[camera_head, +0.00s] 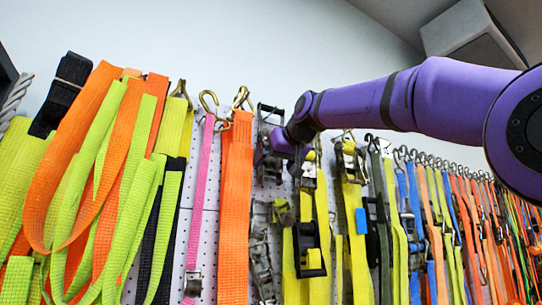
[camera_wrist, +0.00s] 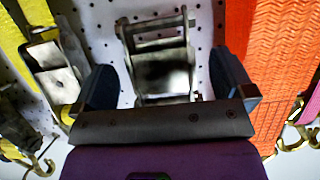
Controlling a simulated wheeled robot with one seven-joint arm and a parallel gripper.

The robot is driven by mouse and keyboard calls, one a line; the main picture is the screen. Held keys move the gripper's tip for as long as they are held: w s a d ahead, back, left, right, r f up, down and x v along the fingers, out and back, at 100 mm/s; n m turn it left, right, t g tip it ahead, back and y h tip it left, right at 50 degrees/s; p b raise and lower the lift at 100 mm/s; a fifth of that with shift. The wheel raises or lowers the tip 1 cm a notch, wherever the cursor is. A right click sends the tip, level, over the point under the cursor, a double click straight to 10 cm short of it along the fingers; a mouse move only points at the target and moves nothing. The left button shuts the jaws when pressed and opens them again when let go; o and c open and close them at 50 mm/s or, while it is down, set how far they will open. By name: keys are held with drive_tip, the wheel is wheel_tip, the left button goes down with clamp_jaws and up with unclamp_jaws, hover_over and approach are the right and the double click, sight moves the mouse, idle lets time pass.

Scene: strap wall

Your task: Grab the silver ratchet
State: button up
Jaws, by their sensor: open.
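The silver ratchet (camera_wrist: 160,68) is a metal buckle frame with a crossbar, hanging against the white pegboard. In the wrist view it lies between the two dark fingers of my gripper (camera_wrist: 162,72), with a gap on each side. The fingers are open and hold nothing. Its lower part is hidden behind the gripper's palm bar. In the head view, what looks like the same ratchet (camera_head: 268,122) hangs right of a wide orange strap. My gripper (camera_head: 284,158) is in front of the wall there, partly hidden by my purple wrist.
The orange strap (camera_wrist: 274,62) hangs close to the right finger in the wrist view. Another metal buckle (camera_wrist: 55,70) with yellow strap is close to the left finger. More ratchets and straps (camera_head: 305,250) crowd the wall below and to the right in the head view.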

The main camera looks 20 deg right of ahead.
drive_tip(key=x, duration=0.2)
drive_tip(key=shift+w+a, duration=0.1)
drive_tip(key=shift+w, duration=0.2)
drive_tip(key=c, duration=1.4)
